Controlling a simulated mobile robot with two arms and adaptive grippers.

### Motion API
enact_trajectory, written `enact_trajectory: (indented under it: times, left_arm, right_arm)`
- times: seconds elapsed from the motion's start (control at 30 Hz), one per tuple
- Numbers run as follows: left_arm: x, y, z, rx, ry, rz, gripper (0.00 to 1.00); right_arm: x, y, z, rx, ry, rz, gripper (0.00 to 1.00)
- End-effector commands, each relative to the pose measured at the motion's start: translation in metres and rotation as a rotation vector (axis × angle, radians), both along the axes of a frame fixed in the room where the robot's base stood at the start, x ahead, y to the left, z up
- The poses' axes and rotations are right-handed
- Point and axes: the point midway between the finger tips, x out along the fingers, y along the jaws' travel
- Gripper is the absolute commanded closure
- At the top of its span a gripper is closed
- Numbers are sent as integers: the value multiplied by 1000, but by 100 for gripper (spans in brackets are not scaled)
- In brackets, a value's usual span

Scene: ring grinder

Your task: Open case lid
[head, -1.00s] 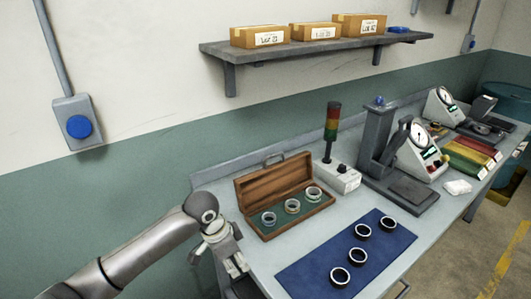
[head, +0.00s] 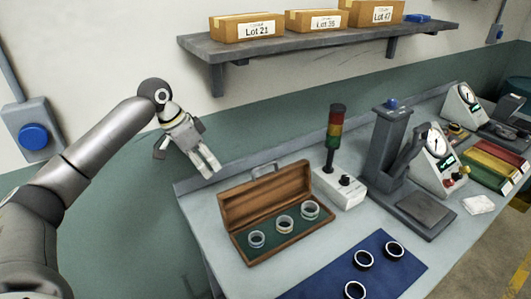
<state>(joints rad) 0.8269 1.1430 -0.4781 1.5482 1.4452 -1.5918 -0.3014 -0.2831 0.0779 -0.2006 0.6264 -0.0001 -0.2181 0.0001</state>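The wooden case (head: 290,240) stands on the bench with its lid (head: 265,195) raised and tilted back, handle at the top edge. Three metal rings, such as the middle ring (head: 285,224), sit in its green-lined base. My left gripper (head: 206,166) is above and to the left of the case, apart from the lid, pointing down to the right. Nothing shows in its fingers; their opening is too small to judge. My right gripper is out of view.
A blue mat (head: 325,280) with dark rings lies in front. A signal tower (head: 334,140) stands behind the case, with a press stand (head: 390,150) to its right. A wall shelf (head: 300,48) with boxes hangs above.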

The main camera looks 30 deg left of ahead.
Motion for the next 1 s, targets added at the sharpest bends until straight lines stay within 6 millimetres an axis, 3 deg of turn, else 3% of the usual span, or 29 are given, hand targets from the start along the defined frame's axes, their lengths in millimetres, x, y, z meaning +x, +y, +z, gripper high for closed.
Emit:
enact_trajectory:
  times: [0.17,0.4,0.53,0.77,0.8,1.0]
  left_arm:
    - [6,-5,3,-4,-1,0,68]
    - [38,-32,6,-6,-1,-2,68]
    - [60,-50,6,-6,-1,0,68]
    - [96,-80,4,-2,0,-1,68]
    - [95,-79,-8,-1,6,1,68]
    - [104,-86,-35,-1,1,3,68]
  right_arm:
    - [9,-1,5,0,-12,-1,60]
    - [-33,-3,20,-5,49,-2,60]
    - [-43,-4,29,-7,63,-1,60]
    - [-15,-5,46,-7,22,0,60]
    - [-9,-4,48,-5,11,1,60]
    - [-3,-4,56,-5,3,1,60]
